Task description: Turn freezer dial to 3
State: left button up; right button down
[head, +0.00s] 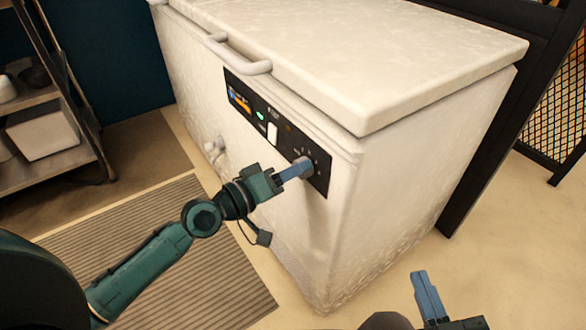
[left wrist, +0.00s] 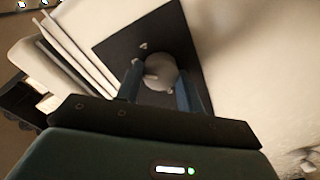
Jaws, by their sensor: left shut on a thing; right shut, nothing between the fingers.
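The white chest freezer (head: 400,62) stands with its lid closed. A black control panel (head: 262,118) runs along the upper part of its front. The round grey dial (left wrist: 160,72) sits on the panel, between the blue fingers of my left gripper (left wrist: 160,88) in the left wrist view. My left gripper (head: 300,169) is shut on the dial at the panel's right end and hides most of it in the head view. The number the dial points to cannot be read. My right gripper (head: 428,292) is shut and empty, low in the head view, away from the freezer.
A metal shelf rack (head: 45,175) with a white bin (head: 40,134) stands at the left. A striped mat (head: 165,250) lies before the freezer. A black frame with wire mesh (head: 560,110) stands at the right. The floor right of the freezer is clear.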

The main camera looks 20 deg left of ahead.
dwell(0.3)
pick_arm(q)
jog(key=o, duration=1)
jog(key=shift+b+v, duration=2.8)
jog(key=shift+v, duration=3.8)
pick_arm(e)
jog(key=shift+a+f+t+y, duration=0.1)
jog(key=shift+a+t+y, duration=0.7)
jog(key=shift+y, duration=0.1)
pick_arm(q)
jog(key=shift+a, duration=0.1)
